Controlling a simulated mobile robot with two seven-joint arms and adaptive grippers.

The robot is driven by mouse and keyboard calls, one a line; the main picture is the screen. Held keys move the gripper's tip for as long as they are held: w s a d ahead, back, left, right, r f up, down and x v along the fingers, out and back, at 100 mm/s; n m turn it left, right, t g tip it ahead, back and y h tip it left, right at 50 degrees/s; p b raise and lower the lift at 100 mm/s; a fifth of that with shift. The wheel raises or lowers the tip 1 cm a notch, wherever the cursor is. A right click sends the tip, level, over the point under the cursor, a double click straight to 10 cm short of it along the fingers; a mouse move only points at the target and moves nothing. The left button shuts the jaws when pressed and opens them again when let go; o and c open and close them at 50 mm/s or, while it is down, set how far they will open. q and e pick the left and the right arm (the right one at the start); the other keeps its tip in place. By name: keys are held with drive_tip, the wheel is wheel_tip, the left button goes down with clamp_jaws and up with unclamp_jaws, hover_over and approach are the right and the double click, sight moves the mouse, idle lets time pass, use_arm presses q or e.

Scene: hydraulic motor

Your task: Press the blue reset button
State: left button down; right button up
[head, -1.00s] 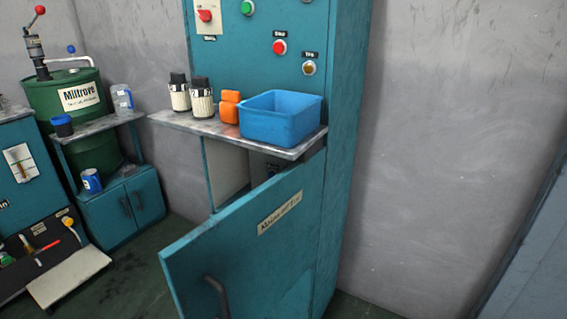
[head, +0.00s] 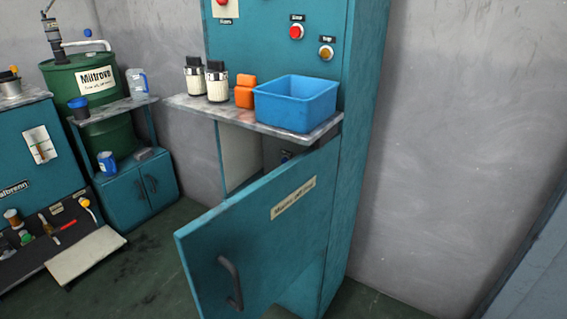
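The teal cabinet (head: 365,130) stands in the middle of the head view. Its lower door (head: 262,235) hangs open, with a dark handle and a label. In the gap behind the door, a small dark fitting with a bluish spot (head: 286,157) shows under the shelf; it is too small to tell whether it is the blue reset button. The upper panel carries a red button (head: 296,32) and an amber button (head: 326,53). Neither of my grippers is in view.
A green drum (head: 75,78) and low cabinets stand at left. Floor at lower left is partly clear.

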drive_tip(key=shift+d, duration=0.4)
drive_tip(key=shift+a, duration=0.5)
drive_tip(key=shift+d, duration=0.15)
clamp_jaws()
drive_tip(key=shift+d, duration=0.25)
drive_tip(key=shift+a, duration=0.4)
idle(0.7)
